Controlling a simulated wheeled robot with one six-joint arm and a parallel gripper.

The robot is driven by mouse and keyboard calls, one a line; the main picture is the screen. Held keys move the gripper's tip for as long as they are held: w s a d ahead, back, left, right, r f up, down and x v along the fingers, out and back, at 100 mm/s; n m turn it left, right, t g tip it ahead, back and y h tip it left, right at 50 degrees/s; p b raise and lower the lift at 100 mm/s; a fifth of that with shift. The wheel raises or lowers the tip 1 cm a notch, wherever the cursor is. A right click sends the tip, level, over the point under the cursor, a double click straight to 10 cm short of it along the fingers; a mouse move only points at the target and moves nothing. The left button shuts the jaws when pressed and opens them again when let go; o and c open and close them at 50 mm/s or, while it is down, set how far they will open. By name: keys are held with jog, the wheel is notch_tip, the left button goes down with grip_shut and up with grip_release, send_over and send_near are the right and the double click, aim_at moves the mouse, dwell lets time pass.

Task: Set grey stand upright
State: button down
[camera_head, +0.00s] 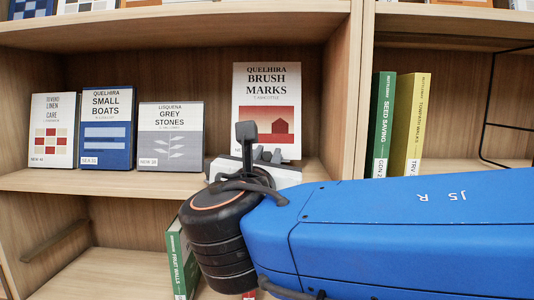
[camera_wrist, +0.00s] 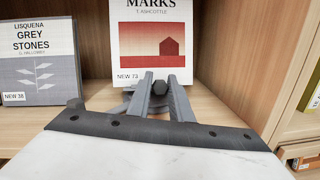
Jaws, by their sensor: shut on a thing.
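My gripper (camera_wrist: 161,80) reaches toward the shelf in front of the Brush Marks book (camera_wrist: 160,40). Its two grey fingers are shut on a small dark grey piece (camera_wrist: 160,88), which looks like part of the grey stand. The rest of the stand is hidden behind the fingers and gripper body, so I cannot tell whether it is upright or tilted. In the head view my gripper (camera_head: 271,153) is low in front of the same book, largely covered by my wrist, and the stand cannot be made out clearly.
Small Boats (camera_head: 107,128), Grey Stones (camera_head: 171,136) and a Linen Care book (camera_head: 52,130) stand to the left on the shelf. Green (camera_head: 383,125) and yellow (camera_head: 408,125) books stand right of the wooden divider (camera_head: 342,95). A green book (camera_head: 180,258) leans below.

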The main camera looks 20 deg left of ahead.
jog(key=shift+s+d+f+t, duration=0.1)
jog(key=shift+s+f+t, duration=0.05)
jog(key=shift+f+t, duration=0.4)
jog(key=shift+s+f+t, duration=0.15)
jog(key=shift+f+t, duration=0.3)
jog(key=shift+t, duration=0.1)
jog(key=c, duration=1.6)
grip_release()
jog(key=shift+s, duration=0.1)
jog(key=v, duration=1.7)
jog(key=shift+s+d, duration=0.1)
jog(key=shift+s, duration=0.05)
